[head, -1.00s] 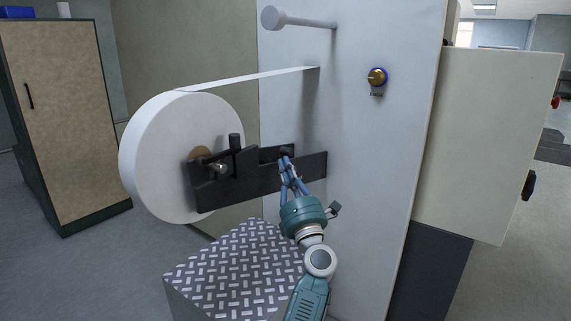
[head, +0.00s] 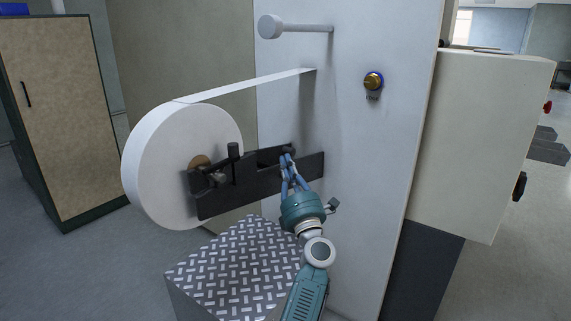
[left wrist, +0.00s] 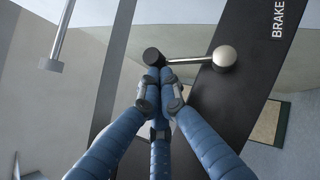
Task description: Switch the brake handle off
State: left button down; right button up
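In the left wrist view the brake handle is a thin metal rod with a black end (left wrist: 152,57) and a silver ball (left wrist: 225,57). A black bar beside it carries the word BRAKE (left wrist: 278,18). My left gripper (left wrist: 157,76) has its blue fingertips drawn together right at the black end; they overlap it in the picture, and I cannot tell if they touch. In the head view my left gripper (head: 287,159) is at the right part of the black roll bracket (head: 255,190), its tips covering part of it. My right gripper is not in view.
A large white film roll (head: 160,165) hangs left of the bracket, its film running up to the white machine panel (head: 345,150). A gold knob (head: 373,82) is on that panel. A metal tread-plate step (head: 225,275) stands below. A cabinet (head: 60,110) stands at left.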

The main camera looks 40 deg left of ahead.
pick_arm(q)
jog(key=w+r+b, duration=0.1)
jog(key=w, duration=0.5)
jog(key=shift+w+a+r, duration=0.15)
jog(key=shift+a+r, duration=0.15)
jog(key=shift+a, duration=0.1)
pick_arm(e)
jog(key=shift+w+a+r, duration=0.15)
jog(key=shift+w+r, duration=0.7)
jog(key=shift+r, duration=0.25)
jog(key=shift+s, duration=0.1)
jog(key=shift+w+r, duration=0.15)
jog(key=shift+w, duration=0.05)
pick_arm(q)
jog(key=shift+r, duration=0.1)
